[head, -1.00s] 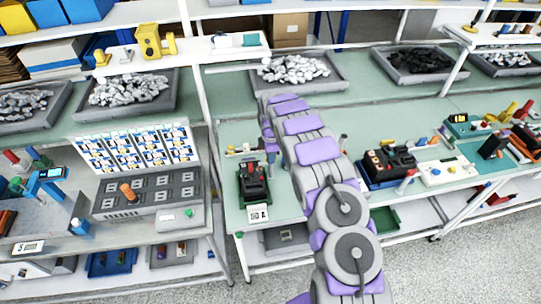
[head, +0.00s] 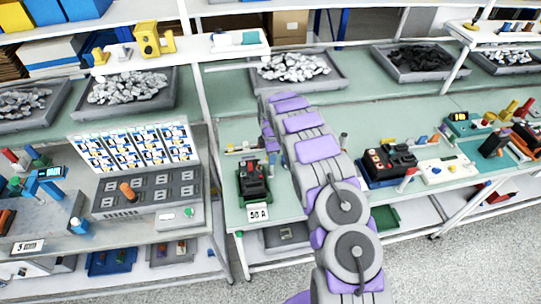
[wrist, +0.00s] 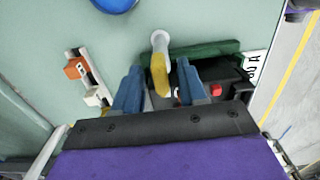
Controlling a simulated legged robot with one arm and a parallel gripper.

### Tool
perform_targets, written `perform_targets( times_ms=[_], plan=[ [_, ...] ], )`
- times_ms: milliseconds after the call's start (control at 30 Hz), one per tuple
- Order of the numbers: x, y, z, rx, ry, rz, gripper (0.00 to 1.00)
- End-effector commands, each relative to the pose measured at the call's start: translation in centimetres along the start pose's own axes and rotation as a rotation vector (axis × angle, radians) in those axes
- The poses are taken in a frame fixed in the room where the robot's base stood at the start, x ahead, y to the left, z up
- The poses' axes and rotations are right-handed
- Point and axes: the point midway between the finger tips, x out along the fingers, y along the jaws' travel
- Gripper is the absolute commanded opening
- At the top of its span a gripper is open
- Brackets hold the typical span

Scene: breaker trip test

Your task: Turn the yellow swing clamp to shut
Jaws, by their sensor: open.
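The yellow swing clamp (wrist: 160,74) shows in the wrist view as a yellow arm with a pale rounded end. It lies between the two blue fingers of my gripper (wrist: 159,68). My gripper is open, with gaps visible on both sides of the clamp. Behind and right of it is a green fixture (wrist: 207,49) holding a dark breaker, partly hidden by the right finger. In the head view the dark breaker (head: 252,180) sits on the bench beside my arm. I cannot make out the clamp or the fingers there.
A small rail with an orange block (wrist: 75,68) and a white block lies left of the fingers. A blue round object (wrist: 114,3) is at the top edge. A "50 A" label (head: 258,213) is at the bench's front. Another black device (head: 389,163) stands right of my arm.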

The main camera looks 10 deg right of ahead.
Motion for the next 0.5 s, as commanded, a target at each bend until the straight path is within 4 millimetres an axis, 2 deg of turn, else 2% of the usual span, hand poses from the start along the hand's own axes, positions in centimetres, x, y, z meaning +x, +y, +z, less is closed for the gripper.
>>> perform_targets(
  times_ms=[167, 267, 500],
  plan=[
    [-0.8, 0.1, 0.0, 0.0, 0.0, 0.002, 0.41],
    [-2.1, 0.1, 0.0, 0.0, 0.0, 0.003, 0.41],
    [-7.4, 0.3, 0.0, 0.0, 0.0, 0.006, 0.41]
  ],
)
